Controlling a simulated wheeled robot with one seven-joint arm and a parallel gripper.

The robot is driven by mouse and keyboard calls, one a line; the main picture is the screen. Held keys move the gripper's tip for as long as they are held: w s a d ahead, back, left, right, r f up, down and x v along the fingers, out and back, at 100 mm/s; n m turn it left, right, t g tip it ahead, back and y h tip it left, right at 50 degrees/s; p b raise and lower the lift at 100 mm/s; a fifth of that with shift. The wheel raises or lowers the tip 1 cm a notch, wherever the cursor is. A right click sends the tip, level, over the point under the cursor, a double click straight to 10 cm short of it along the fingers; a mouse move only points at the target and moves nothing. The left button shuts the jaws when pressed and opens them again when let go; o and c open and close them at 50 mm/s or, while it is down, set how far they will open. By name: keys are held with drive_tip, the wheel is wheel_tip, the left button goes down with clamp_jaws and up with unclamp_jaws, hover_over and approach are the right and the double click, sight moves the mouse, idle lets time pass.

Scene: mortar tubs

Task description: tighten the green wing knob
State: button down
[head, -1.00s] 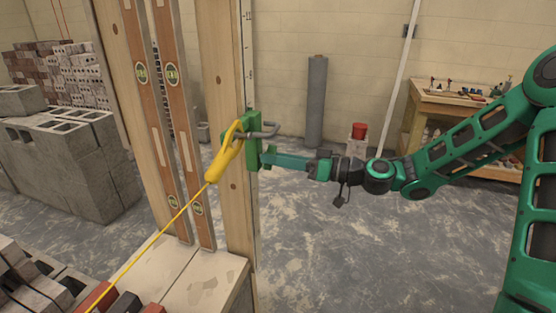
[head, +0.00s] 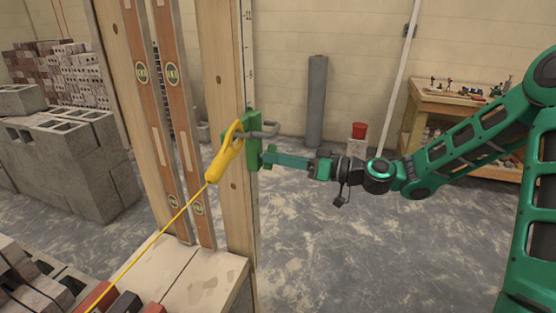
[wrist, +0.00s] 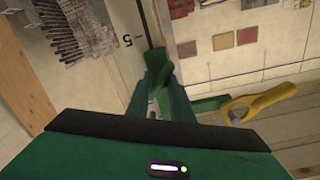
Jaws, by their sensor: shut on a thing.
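A green line block (head: 252,140) sits on the right edge of a wooden post (head: 225,130), with a grey metal hook or bar (head: 264,131) at its upper part. A yellow line holder (head: 224,158) hangs on its left side, with a taut yellow line running down to the lower left. My gripper (head: 271,158) reaches in from the right, shut on the green wing knob (head: 266,158) at the block's right side. In the wrist view the fingers (wrist: 163,75) close around the knob, which they largely hide. The yellow holder (wrist: 262,100) shows right of them.
Two wooden levels (head: 187,110) lean left of the post. Bricks (head: 40,280) lie at the lower left and grey blocks (head: 75,165) stand behind. The floor right of the post is clear.

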drive_tip(key=shift+m, duration=0.3)
drive_tip(key=shift+w+r+m, duration=0.1)
drive_tip(key=shift+m, duration=3.5)
drive_tip(key=c, duration=1.6)
unclamp_jaws()
drive_tip(key=shift+o, duration=0.2)
drive_tip(key=v, duration=1)
drive_tip(key=shift+d, duration=0.4)
